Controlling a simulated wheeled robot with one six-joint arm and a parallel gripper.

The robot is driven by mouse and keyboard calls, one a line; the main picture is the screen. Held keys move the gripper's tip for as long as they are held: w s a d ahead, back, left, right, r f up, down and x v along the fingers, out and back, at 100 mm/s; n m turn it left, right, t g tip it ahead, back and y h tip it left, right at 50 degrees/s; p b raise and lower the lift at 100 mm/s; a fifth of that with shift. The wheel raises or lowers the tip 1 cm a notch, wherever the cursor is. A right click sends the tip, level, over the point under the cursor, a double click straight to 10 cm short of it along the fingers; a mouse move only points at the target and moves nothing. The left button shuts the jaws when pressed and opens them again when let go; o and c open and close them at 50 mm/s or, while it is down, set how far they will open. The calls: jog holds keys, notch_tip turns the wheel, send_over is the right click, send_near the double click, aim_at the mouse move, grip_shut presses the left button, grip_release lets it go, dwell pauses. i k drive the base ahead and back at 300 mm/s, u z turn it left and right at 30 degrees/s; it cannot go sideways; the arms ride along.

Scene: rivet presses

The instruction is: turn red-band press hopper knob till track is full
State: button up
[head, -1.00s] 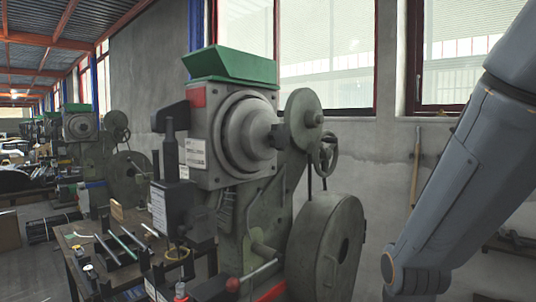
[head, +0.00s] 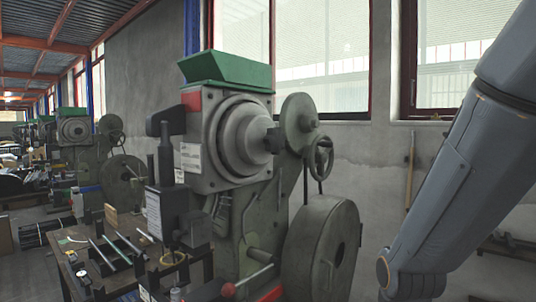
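The near press (head: 228,140) stands in the middle of the head view. It is grey-green, with a red patch (head: 191,100) at its upper left corner and a green hopper (head: 226,70) on top. A round stepped hub (head: 240,136) faces me, with a small dark knob-like part (head: 273,140) at its right. I cannot tell which part is the hopper knob. The track and its filling cannot be made out. My grey arm comes down at the right, well apart from the press. My gripper is out of view.
A large flywheel (head: 322,250) and a handwheel (head: 322,158) stick out at the press's right. A workbench (head: 75,262) with rods and small parts stands at the left. More green-topped presses (head: 75,130) stand behind it. Wall and windows close off the back.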

aim_at(274, 140)
jog(key=z, duration=0.05)
jog(key=k, duration=0.5)
jog(key=z, duration=1.3)
jog(key=i, duration=1.05)
jog(key=u, duration=2.5)
